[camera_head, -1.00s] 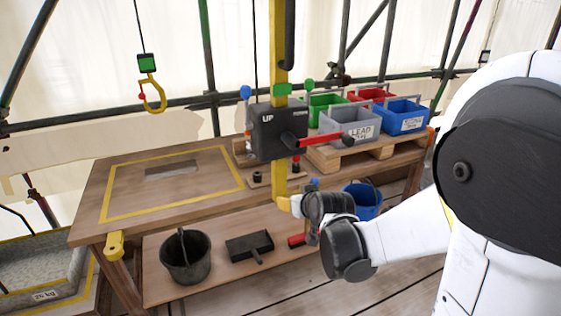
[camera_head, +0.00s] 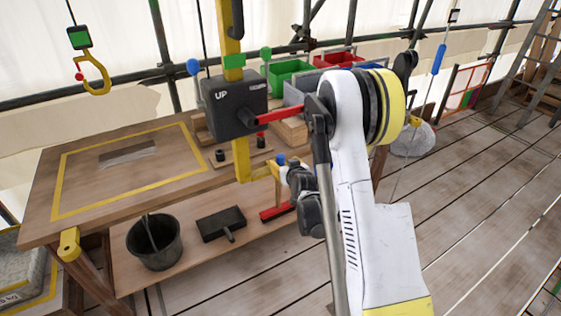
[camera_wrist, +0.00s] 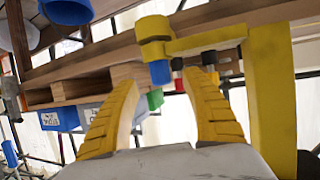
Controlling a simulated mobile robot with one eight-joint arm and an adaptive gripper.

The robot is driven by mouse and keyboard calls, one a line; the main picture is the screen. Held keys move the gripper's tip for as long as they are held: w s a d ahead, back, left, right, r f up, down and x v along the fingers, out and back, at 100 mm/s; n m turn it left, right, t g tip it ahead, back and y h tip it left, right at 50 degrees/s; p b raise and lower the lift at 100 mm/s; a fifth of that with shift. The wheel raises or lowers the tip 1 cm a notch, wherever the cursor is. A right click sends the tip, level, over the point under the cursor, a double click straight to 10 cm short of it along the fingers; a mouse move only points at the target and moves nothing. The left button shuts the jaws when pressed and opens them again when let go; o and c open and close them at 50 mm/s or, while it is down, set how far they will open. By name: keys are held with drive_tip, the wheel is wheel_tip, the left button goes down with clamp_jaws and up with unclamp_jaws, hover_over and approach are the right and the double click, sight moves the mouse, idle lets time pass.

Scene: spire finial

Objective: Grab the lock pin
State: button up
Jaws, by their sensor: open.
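A short blue-headed pin (camera_wrist: 160,72), which looks like the lock pin, sits in a yellow bracket (camera_wrist: 205,40) in the wrist view. Its blue head (camera_head: 281,159) also shows in the head view, beside the lower part of the yellow mast (camera_head: 242,160). My gripper (camera_wrist: 161,84) is open, with its two yellow fingers apart. In the wrist view the blue head appears between the fingertips, a little beyond them; contact is not visible. In the head view my gripper is beside the bracket, partly hidden by my own arm.
A black box marked UP (camera_head: 233,103) with a red lever (camera_head: 280,116) is on the mast above. The workbench (camera_head: 120,190) is at left, with a bucket (camera_head: 153,243) on its lower shelf. Coloured bins (camera_head: 290,75) stand behind. Floor at right is open.

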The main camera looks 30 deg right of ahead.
sight(282, 160)
drive_tip(key=b+x, duration=0.2)
drive_tip(key=x, duration=0.3)
drive_tip(key=shift+w+r, duration=0.1)
drive_tip(key=shift+r, duration=0.15)
clamp_jaws()
